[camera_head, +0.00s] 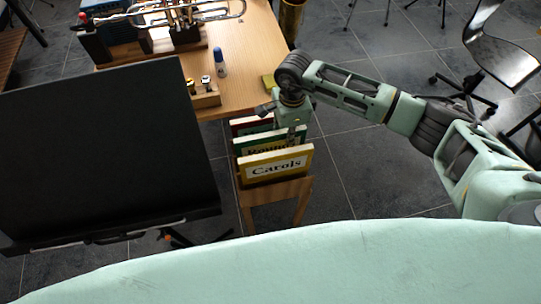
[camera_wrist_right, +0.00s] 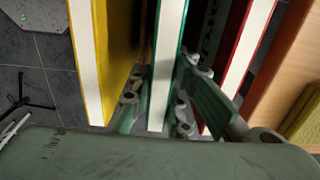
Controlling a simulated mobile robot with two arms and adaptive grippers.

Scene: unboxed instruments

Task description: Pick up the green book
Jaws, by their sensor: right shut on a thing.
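The green book (camera_head: 262,141) stands upright in a small wooden rack, between a yellow book lettered "Carols" (camera_head: 277,168) and a red book (camera_head: 250,125). The yellow book hides its lower front. My right gripper (camera_head: 289,128) reaches down at the right end of the green book. In the right wrist view, the fingers of my right gripper (camera_wrist_right: 160,95) lie on both sides of the green book (camera_wrist_right: 167,60), shut on it. The yellow book (camera_wrist_right: 90,65) and red book (camera_wrist_right: 243,50) stand on either side there. My left gripper is out of view.
The wooden rack (camera_head: 285,189) stands by the end of a wooden table (camera_head: 240,60). The table bears a blue-capped bottle (camera_head: 220,62), a small wooden block (camera_head: 206,97) and a brass instrument. A black music stand (camera_head: 105,150) fills the left. Chairs stand at the upper right.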

